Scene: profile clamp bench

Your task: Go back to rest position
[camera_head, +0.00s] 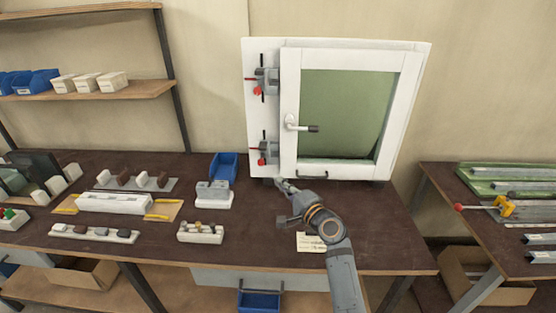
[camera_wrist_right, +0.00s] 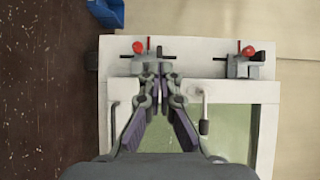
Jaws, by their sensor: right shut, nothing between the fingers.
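My right gripper (camera_head: 281,184) is in front of the lower left corner of a white cabinet (camera_head: 262,110), above the dark bench (camera_head: 250,240). Its fingers (camera_wrist_right: 160,72) are shut and empty in the wrist view. They overlap the lower clamp (camera_wrist_right: 148,55) there, and I cannot tell whether they touch it. In the head view this lower clamp (camera_head: 265,152) and an upper clamp (camera_head: 265,82), both with red tips, sit on the cabinet's left side. The door (camera_head: 290,90) looks closed, with a handle (camera_head: 300,126) at its left. My left gripper is not in view.
A blue bin (camera_head: 224,167), a grey-white block (camera_head: 212,193) and several small fixtures stand on the bench left of my right arm. A paper note (camera_head: 310,242) lies beside the arm. A second table (camera_head: 520,215) with metal profiles stands at the right, across a gap.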

